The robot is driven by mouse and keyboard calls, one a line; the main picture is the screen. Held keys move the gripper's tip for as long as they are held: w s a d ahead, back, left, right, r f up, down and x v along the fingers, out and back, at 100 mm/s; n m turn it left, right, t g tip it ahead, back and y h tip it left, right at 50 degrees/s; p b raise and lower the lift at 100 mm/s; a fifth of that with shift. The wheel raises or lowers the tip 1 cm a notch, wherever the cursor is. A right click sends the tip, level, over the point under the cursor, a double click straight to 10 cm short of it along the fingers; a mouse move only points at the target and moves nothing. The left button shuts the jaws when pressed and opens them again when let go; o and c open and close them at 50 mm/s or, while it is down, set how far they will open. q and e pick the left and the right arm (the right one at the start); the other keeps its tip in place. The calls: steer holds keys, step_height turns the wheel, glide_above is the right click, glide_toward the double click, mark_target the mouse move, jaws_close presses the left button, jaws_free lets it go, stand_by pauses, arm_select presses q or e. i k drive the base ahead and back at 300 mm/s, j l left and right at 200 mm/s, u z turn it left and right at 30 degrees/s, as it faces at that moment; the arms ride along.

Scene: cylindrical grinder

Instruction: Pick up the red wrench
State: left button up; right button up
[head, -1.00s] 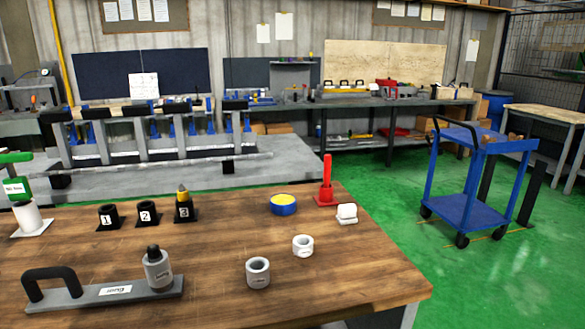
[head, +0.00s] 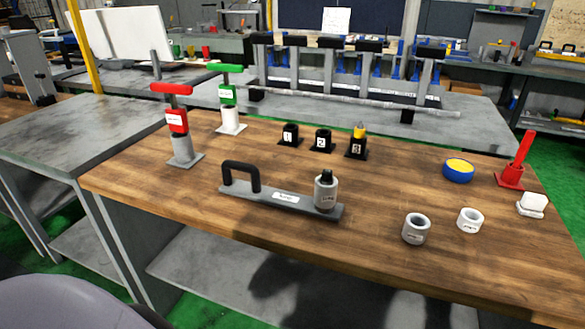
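A red T-handled tool (head: 177,120) with a white label, which looks like the red wrench, stands upright in a grey cylindrical holder (head: 182,150) at the left end of the wooden table (head: 330,245). A green T-handled tool (head: 227,92) stands in a white holder (head: 230,122) just behind it to the right. A plain red upright piece (head: 521,152) on a red base stands at the table's right end. Neither of my grippers is in view.
A grey plate with a black handle (head: 242,178) and a grey cylinder (head: 326,192) lie near the middle. Numbered black holders (head: 322,141), a blue-yellow disc (head: 458,170) and white rings (head: 416,229) are on the table. A grey table (head: 90,140) adjoins at left.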

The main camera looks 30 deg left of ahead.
mark_target(177, 118)
steer(key=u, duration=1.8)
